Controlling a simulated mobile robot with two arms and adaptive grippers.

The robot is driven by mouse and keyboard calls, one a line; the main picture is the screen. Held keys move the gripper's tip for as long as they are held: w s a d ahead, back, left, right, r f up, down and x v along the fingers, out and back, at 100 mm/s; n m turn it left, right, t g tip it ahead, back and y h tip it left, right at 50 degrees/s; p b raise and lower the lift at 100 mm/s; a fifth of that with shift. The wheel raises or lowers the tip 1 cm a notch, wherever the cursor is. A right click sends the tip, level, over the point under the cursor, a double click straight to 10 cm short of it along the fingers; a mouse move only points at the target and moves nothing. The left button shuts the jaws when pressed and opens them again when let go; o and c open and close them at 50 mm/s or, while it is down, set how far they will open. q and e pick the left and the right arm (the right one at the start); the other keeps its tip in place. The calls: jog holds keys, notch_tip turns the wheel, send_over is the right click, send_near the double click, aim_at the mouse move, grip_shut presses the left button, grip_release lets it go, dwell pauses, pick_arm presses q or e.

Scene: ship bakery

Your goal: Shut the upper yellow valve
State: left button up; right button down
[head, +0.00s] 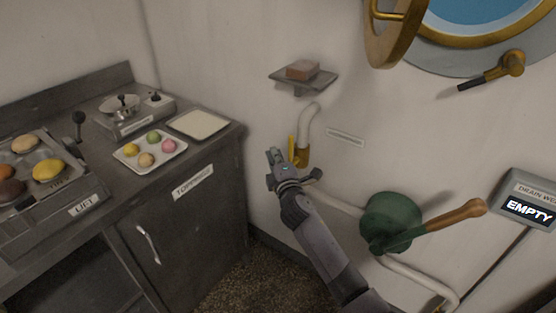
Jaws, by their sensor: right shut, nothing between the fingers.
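The upper yellow valve (303,154) sits at the lower end of a white pipe on the wall, with its yellow lever beside it on the left. My right gripper (276,157) is shut and empty, just in front of and below the valve. It overlaps the valve's lower part in the picture, so I cannot tell whether it touches the lever. The valve's lower connection is hidden behind the gripper. My left gripper is not in view.
A green hand pump (391,222) with a wooden handle (455,216) is on the wall to the right. A small shelf (290,79) holds a brown block above the valve. A dark counter (215,150) with trays stands left. A display (528,207) reads EMPTY.

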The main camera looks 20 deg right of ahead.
jog(key=w+b, duration=0.1)
jog(key=w, duration=0.5)
jog(key=s+d+p, duration=0.2)
jog(key=d, duration=0.1)
jog(key=shift+s+d, duration=0.15)
jog(key=shift+s, duration=0.25)
jog(key=shift+s+d, duration=0.2)
dwell(0.6)
